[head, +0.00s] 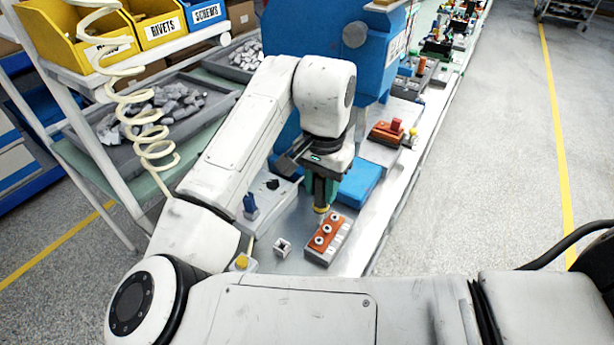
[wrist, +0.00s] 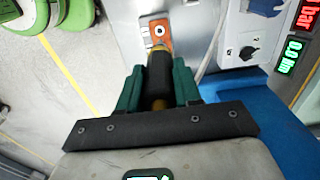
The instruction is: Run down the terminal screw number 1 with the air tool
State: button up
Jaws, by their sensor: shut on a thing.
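My gripper (head: 318,188) is shut on the air tool, pointing down over the bench. In the wrist view, the air tool (wrist: 158,75) is a black cylinder with a brass-coloured collar, between the green fingers of my gripper (wrist: 157,90). Its yellow nose (head: 321,209) shows in the head view near the far end of the orange terminal block (head: 327,243). The block has several round pale screws on top and a grey base. In the wrist view, one screw (wrist: 159,30) shows just beyond the tool; the other screws are hidden. I cannot tell whether the tool touches the block.
A small white socket piece (head: 283,247) and a yellow button (head: 241,262) stand left of the block. A blue box (head: 362,181) lies behind it. A control box (wrist: 248,50) with a knob stands near a green display reading 0.0 (wrist: 290,56). A coiled hose (head: 150,150) hangs left.

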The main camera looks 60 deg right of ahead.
aim_at(321, 210)
jog(key=shift+f+b, duration=2.3)
jog(key=shift+f, duration=1.25)
dwell(0.5)
dwell(0.8)
notch_tip(321, 210, up, 7)
jog(key=p, duration=0.7)
jog(key=shift+r, duration=0.2)
jog(key=shift+f, duration=0.1)
